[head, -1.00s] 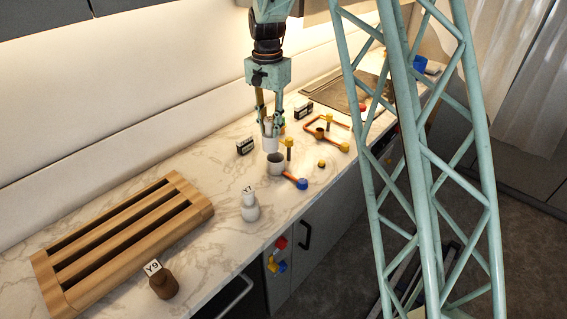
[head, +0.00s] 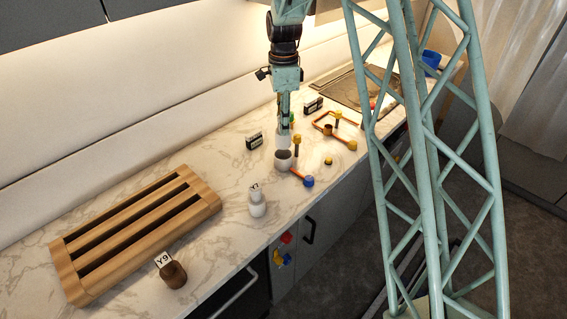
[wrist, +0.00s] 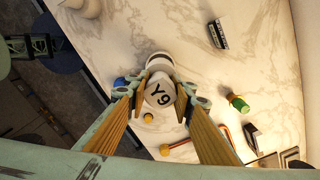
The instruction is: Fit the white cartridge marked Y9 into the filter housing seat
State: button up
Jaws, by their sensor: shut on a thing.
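My gripper (head: 285,118) points down and is shut on the white cartridge (head: 283,140). In the wrist view the cartridge's top (wrist: 160,93), marked Y9, sits between the fingertips of my gripper (wrist: 161,86). The filter housing seat (head: 283,163) is a pale, round, open cup on the counter. In the head view the cartridge appears just above and slightly behind the cup's mouth. The wrist view shows the cup's rim (wrist: 158,60) just past the cartridge, partly hidden by it. I cannot tell whether they touch.
A white bottle-shaped piece tagged Y7 (head: 257,207) and a brown piece tagged Y9 (head: 173,275) stand nearer. A wooden slatted rack (head: 190,190) is at left. Orange pipework with yellow knobs (head: 338,116) and a blue-ended handle (head: 308,181) lie right of the seat.

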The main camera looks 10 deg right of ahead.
aim_at(284, 147)
jog(key=shift+m+p, duration=0.3)
jog(key=shift+m, duration=0.5)
jog(key=shift+f, duration=0.1)
jog(key=shift+f, duration=0.1)
jog(key=shift+f, duration=3)
jog(key=shift+f, duration=0.1)
jog(key=shift+f+p, duration=0.45)
jog(key=shift+f, duration=1.35)
jog(key=shift+f, duration=0.2)
jog(key=o, duration=0.9)
jog(key=shift+o, duration=0.2)
